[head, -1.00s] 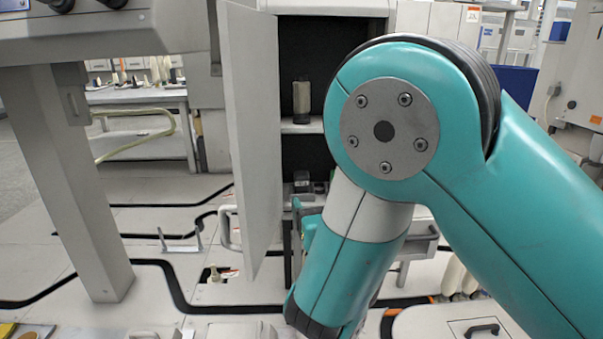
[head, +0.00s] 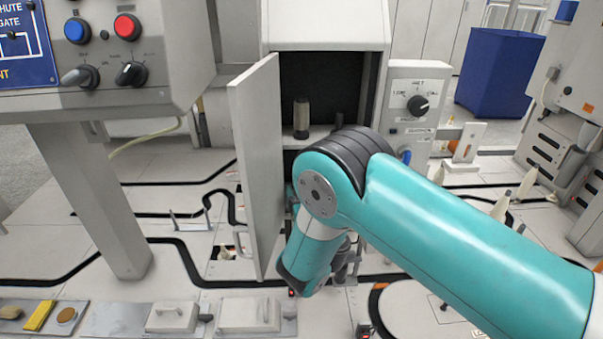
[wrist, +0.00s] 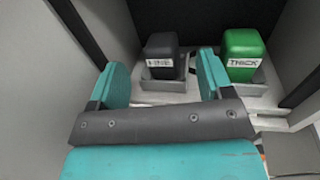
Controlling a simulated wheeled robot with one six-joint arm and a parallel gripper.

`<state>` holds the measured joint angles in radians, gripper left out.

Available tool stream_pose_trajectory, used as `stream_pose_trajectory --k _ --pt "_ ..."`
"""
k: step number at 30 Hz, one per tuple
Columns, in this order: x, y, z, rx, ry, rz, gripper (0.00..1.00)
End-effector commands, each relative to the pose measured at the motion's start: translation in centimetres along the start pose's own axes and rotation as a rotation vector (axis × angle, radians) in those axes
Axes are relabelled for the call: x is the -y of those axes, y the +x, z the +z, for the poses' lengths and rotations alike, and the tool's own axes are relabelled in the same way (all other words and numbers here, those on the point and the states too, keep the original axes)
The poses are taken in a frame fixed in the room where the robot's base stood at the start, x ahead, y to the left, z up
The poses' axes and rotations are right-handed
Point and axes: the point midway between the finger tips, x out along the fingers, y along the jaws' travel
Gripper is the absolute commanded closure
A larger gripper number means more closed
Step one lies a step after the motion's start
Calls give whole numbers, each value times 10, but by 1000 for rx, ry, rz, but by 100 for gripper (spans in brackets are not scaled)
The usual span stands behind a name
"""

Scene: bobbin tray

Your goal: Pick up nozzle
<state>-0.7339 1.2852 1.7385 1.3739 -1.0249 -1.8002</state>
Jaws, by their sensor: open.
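In the wrist view, a black block (wrist: 161,50) with a white label, partly legible and ending in "INE", sits in a grey holder. A green block (wrist: 242,50) labelled "THICK" sits in a second holder to its right. I cannot tell which of them is the nozzle. My gripper (wrist: 163,72) is open, with its two teal fingers apart and nothing held between them. The black block shows beyond the gap between the fingers; the green block is beyond and right of the right finger.
The open cabinet (head: 325,30) has its door (head: 254,170) swung out to the left. A dark cylinder (head: 301,119) stands on its shelf. A control panel (head: 417,104) is at the right, a blue bin (head: 497,72) behind. Cabinet walls flank the gripper closely.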

Motion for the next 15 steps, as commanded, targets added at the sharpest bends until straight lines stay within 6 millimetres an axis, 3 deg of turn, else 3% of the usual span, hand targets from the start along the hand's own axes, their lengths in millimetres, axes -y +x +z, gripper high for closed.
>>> stream_pose_trajectory --k 7,15 --pt "1 8 1 1 2 -2 27" --pt "3 43 1 3 3 -2 27"
